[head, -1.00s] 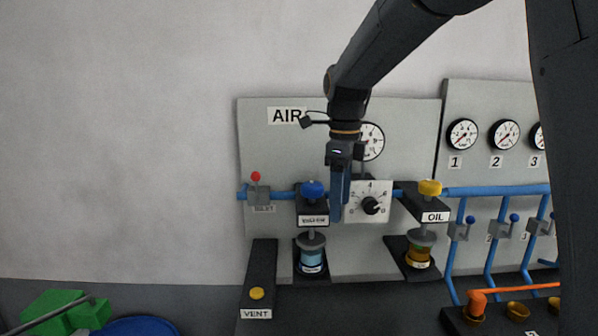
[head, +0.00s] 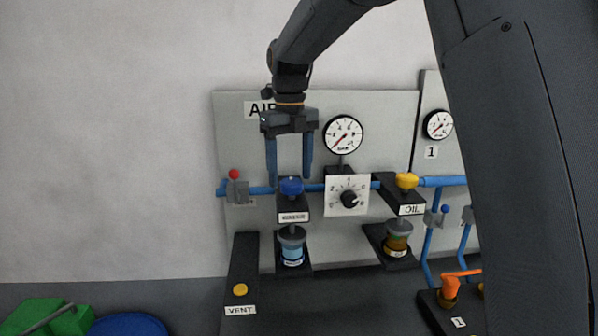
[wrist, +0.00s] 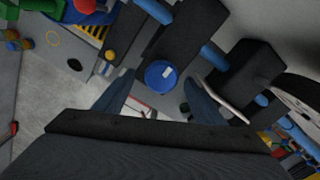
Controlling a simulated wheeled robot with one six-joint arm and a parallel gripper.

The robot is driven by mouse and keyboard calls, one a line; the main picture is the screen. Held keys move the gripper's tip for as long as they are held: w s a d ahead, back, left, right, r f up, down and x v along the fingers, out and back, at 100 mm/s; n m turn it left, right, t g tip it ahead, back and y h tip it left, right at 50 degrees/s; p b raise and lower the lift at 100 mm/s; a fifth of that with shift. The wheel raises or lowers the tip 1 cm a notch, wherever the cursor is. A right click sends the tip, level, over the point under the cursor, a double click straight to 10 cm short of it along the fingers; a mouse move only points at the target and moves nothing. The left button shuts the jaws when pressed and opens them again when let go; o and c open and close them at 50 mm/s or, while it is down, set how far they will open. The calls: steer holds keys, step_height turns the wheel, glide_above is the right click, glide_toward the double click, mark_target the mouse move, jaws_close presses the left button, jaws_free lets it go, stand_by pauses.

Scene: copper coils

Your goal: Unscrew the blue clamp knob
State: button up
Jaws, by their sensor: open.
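The blue clamp knob (head: 291,186) sits on top of a dark block (head: 292,205) with a white label, on the air panel. A glass bowl with blue liquid (head: 292,251) hangs below it. My gripper (head: 289,177) points down over the knob, open and empty. Its two fingers straddle the knob to left and right, with the tips around the height of the knob's top. In the wrist view the round knob (wrist: 161,74) shows from above between the open fingers. Contact with the fingers cannot be told.
A blue pipe (head: 262,190) runs behind the block. To the left is a red-tipped lever (head: 234,175); to the right are a dial (head: 348,196) and the yellow oil knob (head: 406,180). A gauge (head: 343,135) is behind, right. A yellow vent button (head: 240,290) is lower left.

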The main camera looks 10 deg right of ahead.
steer(key=shift+d+f, duration=0.1)
steer(key=shift+f, duration=0.75)
